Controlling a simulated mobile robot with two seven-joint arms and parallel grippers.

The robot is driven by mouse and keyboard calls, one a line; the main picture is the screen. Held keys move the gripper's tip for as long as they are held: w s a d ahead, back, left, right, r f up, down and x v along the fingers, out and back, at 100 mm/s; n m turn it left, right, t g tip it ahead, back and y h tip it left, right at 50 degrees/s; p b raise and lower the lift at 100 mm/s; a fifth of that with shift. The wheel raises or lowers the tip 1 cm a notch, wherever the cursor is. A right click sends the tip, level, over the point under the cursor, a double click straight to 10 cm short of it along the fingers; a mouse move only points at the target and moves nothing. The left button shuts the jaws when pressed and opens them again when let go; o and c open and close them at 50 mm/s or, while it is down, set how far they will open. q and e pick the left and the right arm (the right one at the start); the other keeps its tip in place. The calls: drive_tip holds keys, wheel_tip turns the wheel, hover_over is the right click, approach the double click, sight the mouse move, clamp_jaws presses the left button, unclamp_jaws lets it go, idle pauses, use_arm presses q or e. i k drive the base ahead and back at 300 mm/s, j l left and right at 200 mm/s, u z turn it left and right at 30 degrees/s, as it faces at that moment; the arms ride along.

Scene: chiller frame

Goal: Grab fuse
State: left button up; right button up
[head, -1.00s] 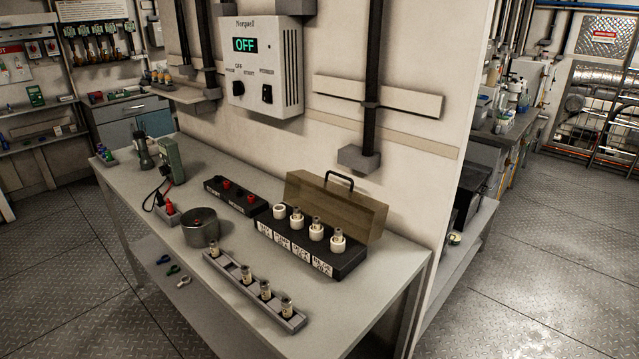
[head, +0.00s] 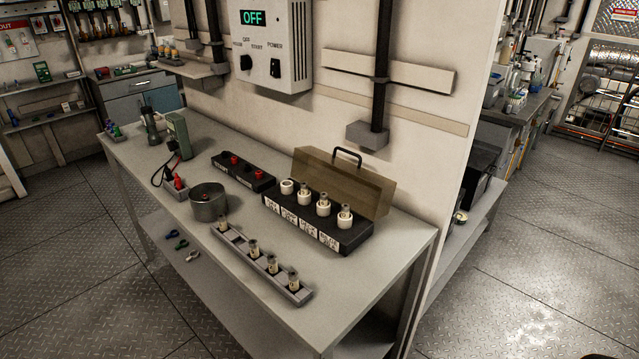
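Several small cylindrical fuses with pale bodies stand upright in a narrow grey rack (head: 238,241) near the table's front edge; one of them is the fuse (head: 253,249). Behind the rack is a black fuse block (head: 350,238) with white labels and a row of white round holders. A brown lid with a black handle (head: 349,174) stands open behind the block. Neither of my grippers is in view.
The grey table (head: 240,296) also bears a round metal pot (head: 208,203), a black box with red knobs (head: 244,172), a green meter (head: 178,134) and a flashlight (head: 149,121). A wall controller (head: 272,45) reads OFF. The table's right end is bare.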

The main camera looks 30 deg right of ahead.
sight(305, 193)
drive_tip(key=z, duration=0.55)
drive_tip(key=i+j+z, duration=0.1)
drive_tip(key=z, duration=0.25)
drive_tip(key=i+j+z, duration=0.1)
drive_tip(key=j+z, duration=0.55)
drive_tip(key=i+j+z, duration=0.2)
drive_tip(key=j, duration=0.2)
drive_tip(key=j+z, duration=0.25)
drive_tip(key=j, duration=0.15)
drive_tip(key=j+z, duration=0.1)
drive_tip(key=j, duration=0.85)
